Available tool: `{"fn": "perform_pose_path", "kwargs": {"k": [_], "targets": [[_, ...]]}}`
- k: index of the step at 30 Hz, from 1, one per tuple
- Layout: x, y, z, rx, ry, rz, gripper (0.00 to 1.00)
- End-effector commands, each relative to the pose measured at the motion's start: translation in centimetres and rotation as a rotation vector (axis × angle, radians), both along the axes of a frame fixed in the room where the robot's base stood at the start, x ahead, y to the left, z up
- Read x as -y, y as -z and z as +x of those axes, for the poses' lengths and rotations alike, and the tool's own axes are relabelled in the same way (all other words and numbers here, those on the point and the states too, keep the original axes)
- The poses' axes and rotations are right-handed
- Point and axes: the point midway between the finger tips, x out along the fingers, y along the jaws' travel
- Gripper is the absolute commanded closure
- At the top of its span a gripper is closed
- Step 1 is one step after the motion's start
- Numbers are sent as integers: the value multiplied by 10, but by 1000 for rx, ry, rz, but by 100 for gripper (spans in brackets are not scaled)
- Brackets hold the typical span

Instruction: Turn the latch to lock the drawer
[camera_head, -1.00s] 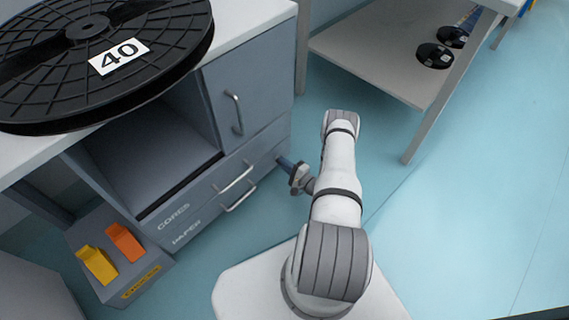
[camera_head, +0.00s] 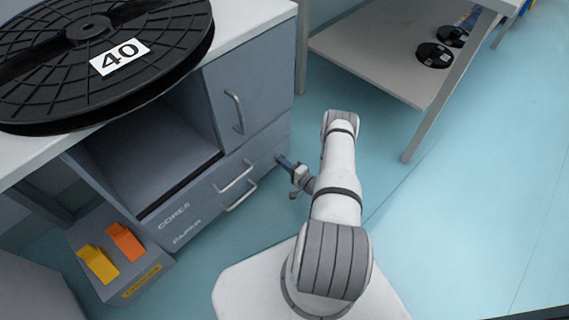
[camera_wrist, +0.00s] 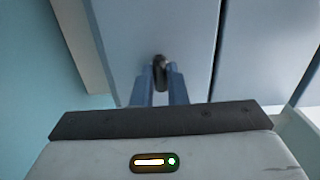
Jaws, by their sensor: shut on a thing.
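The grey drawer unit (camera_head: 262,160) stands at the left in the head view, with one drawer marked CORES (camera_head: 174,216) and one marked PAPER (camera_head: 187,233) below it. Both drawers look shut. My gripper (camera_head: 281,159) reaches the right end of the drawer fronts. In the wrist view my gripper's two blue fingers (camera_wrist: 160,88) are closed on a small dark latch (camera_wrist: 159,66) on the grey panel. The latch stands along the fingers' gap, upright in that picture. In the head view the latch is hidden behind the fingers.
A large black reel labelled 40 (camera_head: 90,60) lies on the white worktop (camera_head: 245,25). A box with a yellow and an orange holder (camera_head: 125,240) is at the lower left. A shelf table (camera_head: 375,60) with black reels stands behind. The floor at right is clear.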

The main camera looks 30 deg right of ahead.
Motion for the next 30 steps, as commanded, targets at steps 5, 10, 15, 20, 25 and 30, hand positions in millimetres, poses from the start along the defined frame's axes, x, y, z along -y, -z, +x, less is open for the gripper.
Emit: {"fn": "perform_pose_path", "kwargs": {"k": [5,10,15,20,25,30], "targets": [[0,0,0,0,0,-2,82],[0,0,0,-1,0,-1,68],[0,0,0,0,0,0,65],[2,-1,-3,-1,1,1,65],[10,-3,-25,-2,5,2,65],[20,-2,-53,0,4,1,65]]}}
